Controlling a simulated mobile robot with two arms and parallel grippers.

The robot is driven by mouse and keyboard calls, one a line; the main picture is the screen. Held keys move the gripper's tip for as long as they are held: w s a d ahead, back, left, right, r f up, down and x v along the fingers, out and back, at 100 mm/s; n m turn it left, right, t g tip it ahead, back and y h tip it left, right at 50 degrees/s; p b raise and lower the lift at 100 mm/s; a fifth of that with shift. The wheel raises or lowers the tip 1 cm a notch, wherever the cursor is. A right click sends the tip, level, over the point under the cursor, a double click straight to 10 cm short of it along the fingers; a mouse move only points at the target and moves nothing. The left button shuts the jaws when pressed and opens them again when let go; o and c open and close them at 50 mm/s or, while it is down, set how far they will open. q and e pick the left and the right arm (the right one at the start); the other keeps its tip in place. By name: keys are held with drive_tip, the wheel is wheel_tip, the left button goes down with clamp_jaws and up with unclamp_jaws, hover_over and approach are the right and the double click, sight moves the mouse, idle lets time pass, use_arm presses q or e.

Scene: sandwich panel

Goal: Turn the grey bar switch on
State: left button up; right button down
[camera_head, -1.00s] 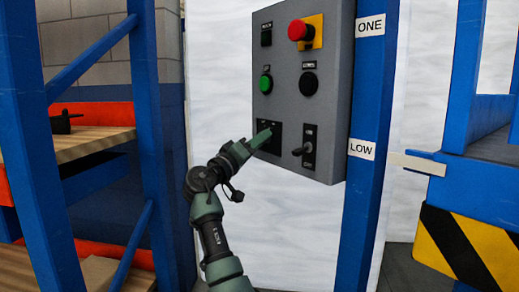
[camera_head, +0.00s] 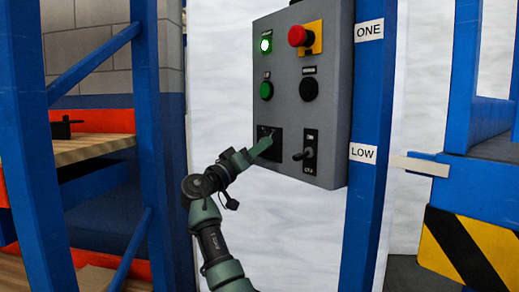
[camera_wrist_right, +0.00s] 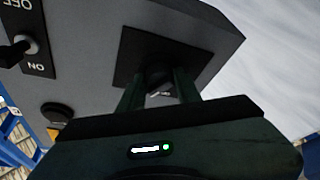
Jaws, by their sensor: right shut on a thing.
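A grey control panel (camera_head: 285,112) stands in the middle of the head view. The bar switch sits on a black square plate (camera_head: 272,153) at its lower left; its dark knob (camera_wrist_right: 158,73) shows between the fingers in the wrist view. My right gripper (camera_head: 267,141) is at this switch, its fingers closed around the bar. The fingers hide most of the bar, so I cannot read its exact angle. A lamp (camera_head: 266,44) at the panel's upper left glows green. My left gripper is not in view.
A lever toggle (camera_head: 305,154) with ON and OFF labels sits just right of the plate. Above are a green button (camera_head: 266,89), a black button (camera_head: 309,89) and a red mushroom button (camera_head: 298,36). A blue post (camera_head: 366,95) borders the panel's right; blue racking stands left.

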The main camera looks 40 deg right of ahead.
drive_tip(key=c, duration=1)
unclamp_jaws()
drive_tip(key=shift+d, duration=0.1)
drive_tip(key=p+v, duration=0.1)
drive_tip(key=v, duration=0.6)
drive_tip(key=shift+a+p, duration=0.3)
drive_tip(key=shift+a, duration=0.15)
drive_tip(key=shift+f, duration=0.15)
